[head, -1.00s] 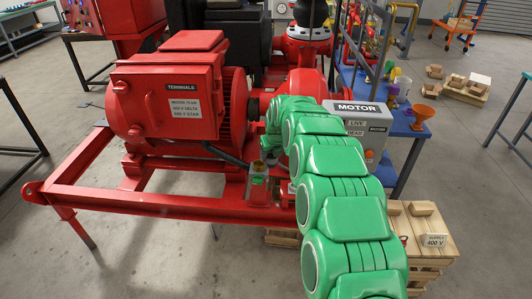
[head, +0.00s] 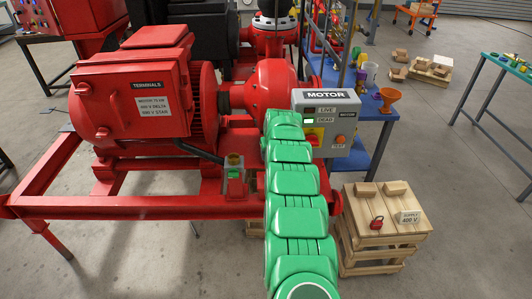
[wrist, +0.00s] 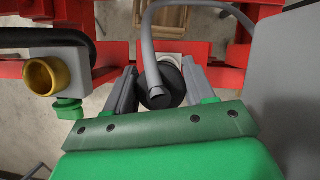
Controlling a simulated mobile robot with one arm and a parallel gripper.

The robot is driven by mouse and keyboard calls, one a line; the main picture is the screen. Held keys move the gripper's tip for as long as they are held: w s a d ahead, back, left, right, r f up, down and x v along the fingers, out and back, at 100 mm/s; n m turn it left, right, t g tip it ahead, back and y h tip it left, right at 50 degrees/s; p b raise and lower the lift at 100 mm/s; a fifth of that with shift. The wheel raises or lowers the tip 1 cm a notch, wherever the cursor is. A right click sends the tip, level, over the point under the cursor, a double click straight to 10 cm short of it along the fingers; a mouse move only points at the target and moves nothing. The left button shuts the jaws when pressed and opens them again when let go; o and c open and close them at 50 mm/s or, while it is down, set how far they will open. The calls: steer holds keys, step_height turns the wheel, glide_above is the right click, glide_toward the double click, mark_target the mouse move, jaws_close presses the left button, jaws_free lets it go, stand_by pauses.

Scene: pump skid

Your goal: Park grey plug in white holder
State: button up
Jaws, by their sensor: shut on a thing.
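In the wrist view my gripper (wrist: 158,72) is shut on the grey plug (wrist: 174,86), which shows as a dark round body between the two grey fingers. A thick grey cable (wrist: 147,45) loops up from the plug and over to the right. A pale, whitish part (wrist: 172,57) shows just beyond the plug at the red frame; it may be the white holder, but the plug and cable cover most of it. I cannot tell whether the plug touches it. In the head view my green arm hides the gripper, plug and holder.
A grey box with a yellow ring socket (wrist: 43,77) and green knob stands left of my gripper. The grey MOTOR box (head: 329,125) is close on the right. The red frame (head: 140,207) runs across. A wooden crate (head: 384,230) bears a red padlock (head: 377,222) and a 400 V sign.

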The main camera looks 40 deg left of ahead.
steer(key=shift+w+f, duration=0.15)
steer(key=shift+f, duration=2.55)
steer(key=shift+f, duration=1.75)
stand_by(0.4)
steer(key=o, duration=1.3)
steer(key=shift+c, duration=0.2)
steer(key=shift+r, duration=0.1)
steer(key=v, duration=0.7)
steer(key=shift+d+r, duration=0.25)
